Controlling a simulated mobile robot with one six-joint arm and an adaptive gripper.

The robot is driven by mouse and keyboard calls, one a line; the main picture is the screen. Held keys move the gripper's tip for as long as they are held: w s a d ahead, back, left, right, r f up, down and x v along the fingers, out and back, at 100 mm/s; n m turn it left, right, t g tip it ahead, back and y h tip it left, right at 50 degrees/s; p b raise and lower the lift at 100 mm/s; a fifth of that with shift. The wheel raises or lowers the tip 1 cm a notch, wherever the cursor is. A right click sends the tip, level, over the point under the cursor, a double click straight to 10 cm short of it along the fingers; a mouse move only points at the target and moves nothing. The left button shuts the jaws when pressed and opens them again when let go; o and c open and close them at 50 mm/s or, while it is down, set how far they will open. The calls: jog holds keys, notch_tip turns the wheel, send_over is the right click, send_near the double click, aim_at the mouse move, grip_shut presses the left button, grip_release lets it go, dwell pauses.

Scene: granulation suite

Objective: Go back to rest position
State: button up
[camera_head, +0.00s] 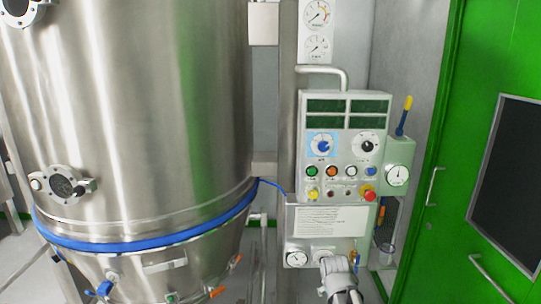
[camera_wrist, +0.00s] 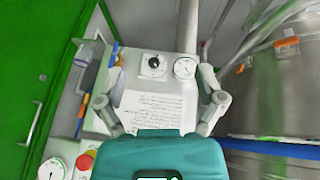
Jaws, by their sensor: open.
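My gripper (camera_head: 338,268) shows at the bottom of the head view as a grey shape in front of the lower part of the control cabinet (camera_head: 345,102). In the wrist view my gripper (camera_wrist: 160,78) has its two grey fingers spread wide apart, with nothing between them. Its teal body fills the bottom middle. Beyond the fingers is the lower cabinet face, with a printed label (camera_wrist: 152,108), a black knob (camera_wrist: 153,65) and a round gauge (camera_wrist: 184,68). The gap between fingers and panel is hard to judge. In the head view my gripper partly hides the lower panel.
A large steel vessel (camera_head: 150,110) with a blue band (camera_head: 150,240) stands at left. A green door (camera_head: 465,130) is at right. The cabinet carries buttons, a red emergency stop (camera_head: 369,192) and a side box with a yellow-tipped lever (camera_head: 404,115). Piping runs beside the vessel.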

jog(key=s+a+f+g+y, duration=0.1)
jog(key=s+g, duration=0.4)
jog(key=s, duration=0.7)
jog(key=shift+a+f+m+y, duration=0.3)
jog(key=shift+a+m, duration=0.1)
jog(key=shift+a, duration=0.35)
jog(key=shift+w, duration=0.1)
